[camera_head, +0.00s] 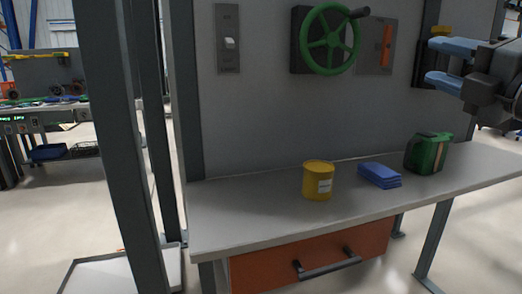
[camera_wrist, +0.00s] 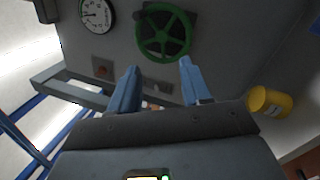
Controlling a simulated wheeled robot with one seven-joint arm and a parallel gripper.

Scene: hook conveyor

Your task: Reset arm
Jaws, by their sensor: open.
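My gripper (camera_head: 447,64) is at the upper right in the head view, raised above the workbench, with its two blue fingers pointing left. The fingers are spread apart with nothing between them. In the wrist view my gripper (camera_wrist: 157,88) also shows open and empty. A green handwheel (camera_head: 330,40) is on the grey panel behind the bench, left of my gripper. The handwheel also shows at the top of the wrist view (camera_wrist: 164,33), beyond the fingertips and apart from them.
On the workbench (camera_head: 245,205) stand a yellow can (camera_head: 318,181), folded blue cloths (camera_head: 379,175) and a green canister (camera_head: 428,153). An orange drawer (camera_head: 280,266) is below. A light switch (camera_head: 229,42) and an orange-handled lever (camera_head: 386,45) are on the panel. A grey post (camera_head: 115,130) rises at left.

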